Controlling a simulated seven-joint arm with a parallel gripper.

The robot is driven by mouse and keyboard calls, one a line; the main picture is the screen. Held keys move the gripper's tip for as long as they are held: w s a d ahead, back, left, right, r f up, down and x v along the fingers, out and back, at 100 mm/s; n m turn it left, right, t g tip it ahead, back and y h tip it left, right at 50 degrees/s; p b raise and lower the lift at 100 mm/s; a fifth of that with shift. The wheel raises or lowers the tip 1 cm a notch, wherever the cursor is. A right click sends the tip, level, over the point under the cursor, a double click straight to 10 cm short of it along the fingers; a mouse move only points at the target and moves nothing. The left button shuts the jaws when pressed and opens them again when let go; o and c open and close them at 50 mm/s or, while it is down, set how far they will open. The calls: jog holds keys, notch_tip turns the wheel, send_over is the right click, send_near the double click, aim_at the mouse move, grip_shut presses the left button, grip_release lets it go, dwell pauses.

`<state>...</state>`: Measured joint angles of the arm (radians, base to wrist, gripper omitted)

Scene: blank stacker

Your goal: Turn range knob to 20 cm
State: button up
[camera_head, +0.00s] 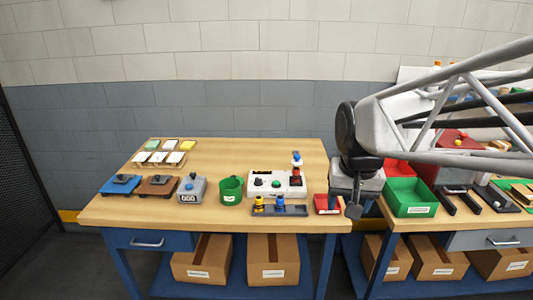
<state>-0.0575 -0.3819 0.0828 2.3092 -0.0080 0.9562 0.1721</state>
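A white control box (281,191) stands on the wooden table, near its front right part. It carries a small dark knob (258,181) at its left and a green button (276,184) beside it. I cannot tell whether this dark knob is the range knob, and no scale marks or pointer can be read at this size. My gripper (350,208) hangs at the table's right end, to the right of the box and apart from it. Its fingers are small and dark, partly merged with the arm, and their opening cannot be made out.
A dark tray (283,211) with yellow and blue pegs lies in front. A green cup (231,190) and a grey counter box (191,188) stand left. A red box (323,206) lies close to my gripper.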

jog(key=w+a, duration=0.4)
jog(key=w, duration=0.8)
jog(key=m+g, duration=0.2)
jog(key=m, duration=0.1)
send_over(258, 179)
jog(key=f, duration=1.4)
jog(key=shift+s+d+f, duration=0.15)
jog(key=shift+d+f, duration=0.05)
jog(key=shift+d, duration=0.1)
jog(key=shift+w+a+f, duration=0.3)
jog(key=shift+f, duration=3.9)
